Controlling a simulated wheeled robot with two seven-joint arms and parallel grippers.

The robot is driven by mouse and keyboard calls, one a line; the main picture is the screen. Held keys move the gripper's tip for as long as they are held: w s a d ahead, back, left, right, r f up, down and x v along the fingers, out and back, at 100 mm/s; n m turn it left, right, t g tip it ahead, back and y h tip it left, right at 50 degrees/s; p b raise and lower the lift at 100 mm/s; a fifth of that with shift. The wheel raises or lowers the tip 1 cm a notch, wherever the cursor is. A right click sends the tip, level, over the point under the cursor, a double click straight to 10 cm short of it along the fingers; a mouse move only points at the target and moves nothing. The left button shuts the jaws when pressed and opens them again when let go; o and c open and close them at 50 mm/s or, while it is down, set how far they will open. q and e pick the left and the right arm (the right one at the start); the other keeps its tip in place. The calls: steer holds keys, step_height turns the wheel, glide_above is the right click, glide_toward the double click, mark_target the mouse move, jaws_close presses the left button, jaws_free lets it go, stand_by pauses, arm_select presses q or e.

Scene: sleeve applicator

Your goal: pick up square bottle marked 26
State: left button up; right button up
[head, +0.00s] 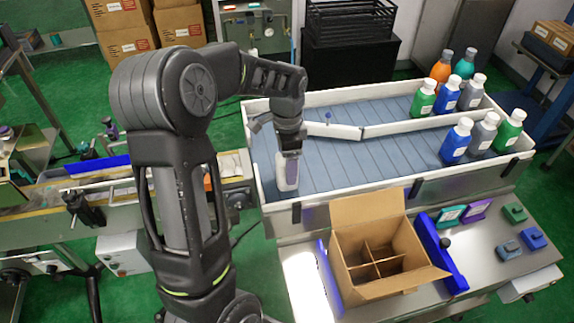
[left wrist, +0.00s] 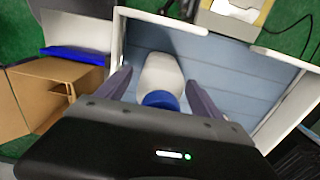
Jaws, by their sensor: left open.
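A pale bottle (head: 286,174) stands near the left end of the blue-grey conveyor bed (head: 340,168). In the left wrist view the bottle (left wrist: 163,72) shows a whitish body and a blue cap. My left gripper (head: 288,153) is directly above it, pointing down. In the wrist view its two fingers are open, one on each side of the bottle, with visible gaps. The bottle's label and number cannot be read. My right gripper is not in view.
Several coloured bottles, such as a green one (head: 423,99) and a blue one (head: 456,141), stand at the conveyor's right end. A white guide rail (head: 335,131) lies across the bed. An open divided carton (head: 368,212) is in front. The bed's middle is clear.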

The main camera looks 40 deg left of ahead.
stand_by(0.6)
arm_select(q)
jaws_close()
stand_by(0.7)
